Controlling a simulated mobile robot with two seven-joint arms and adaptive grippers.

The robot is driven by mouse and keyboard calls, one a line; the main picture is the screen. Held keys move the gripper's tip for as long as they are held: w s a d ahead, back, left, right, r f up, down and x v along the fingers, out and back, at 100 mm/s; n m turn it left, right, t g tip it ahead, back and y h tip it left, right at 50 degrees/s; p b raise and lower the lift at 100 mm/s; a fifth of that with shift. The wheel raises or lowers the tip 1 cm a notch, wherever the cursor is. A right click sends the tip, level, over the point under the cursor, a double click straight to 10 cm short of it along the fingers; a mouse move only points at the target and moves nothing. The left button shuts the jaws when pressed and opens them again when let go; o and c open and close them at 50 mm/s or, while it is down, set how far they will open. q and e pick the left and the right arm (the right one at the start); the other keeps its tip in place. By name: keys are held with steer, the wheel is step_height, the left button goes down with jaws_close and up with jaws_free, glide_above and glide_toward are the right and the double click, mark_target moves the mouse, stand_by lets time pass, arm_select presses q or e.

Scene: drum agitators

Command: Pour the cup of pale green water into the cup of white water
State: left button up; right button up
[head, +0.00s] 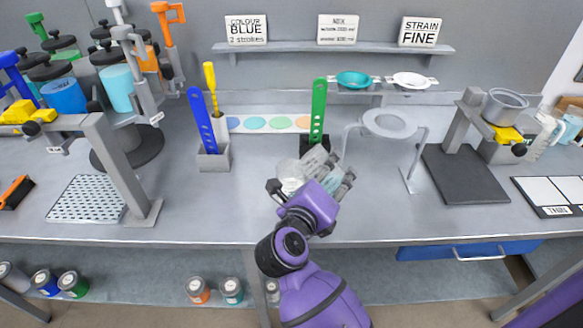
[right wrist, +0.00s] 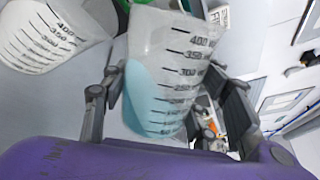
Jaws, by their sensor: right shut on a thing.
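My right gripper (head: 330,172) is shut on a clear graduated cup of pale blue-green water, which shows between its fingers in the right wrist view (right wrist: 170,75). The cup is tilted, and its water stands higher on the side toward the other cup. The cup of white water (right wrist: 40,38) is close by on the left in that view. In the head view it (head: 290,174) stands on the bench just left of my right gripper. Fingers partly hide the held cup in the head view. I see no stream between the cups. My left gripper is not in view.
Behind the cups stand a green paddle (head: 318,110) in a dark holder and a blue paddle (head: 203,120) in a grey holder. A ring stand (head: 390,124) is close on the right. A dark-based stand (head: 465,175) is farther right. The bench front left of my arm is clear.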

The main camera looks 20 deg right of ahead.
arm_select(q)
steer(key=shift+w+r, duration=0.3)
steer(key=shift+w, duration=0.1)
arm_select(e)
steer(key=shift+a+r, duration=0.15)
steer(key=shift+r, duration=0.1)
arm_select(q)
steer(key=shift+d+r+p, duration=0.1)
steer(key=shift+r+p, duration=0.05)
steer(key=shift+p, duration=0.15)
arm_select(e)
steer(key=shift+r, duration=0.15)
steer(key=shift+n, duration=0.3)
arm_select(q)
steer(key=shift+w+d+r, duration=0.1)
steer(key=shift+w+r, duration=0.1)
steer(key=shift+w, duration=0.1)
arm_select(e)
steer(key=shift+r, duration=0.15)
arm_select(q)
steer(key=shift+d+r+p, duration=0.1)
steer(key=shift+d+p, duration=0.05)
steer(key=shift+p, duration=0.3)
arm_select(e)
steer(key=shift+r+n+h, duration=0.15)
steer(key=shift+n+h, duration=0.15)
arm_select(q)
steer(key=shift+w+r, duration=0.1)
arm_select(e)
steer(key=shift+r, duration=0.1)
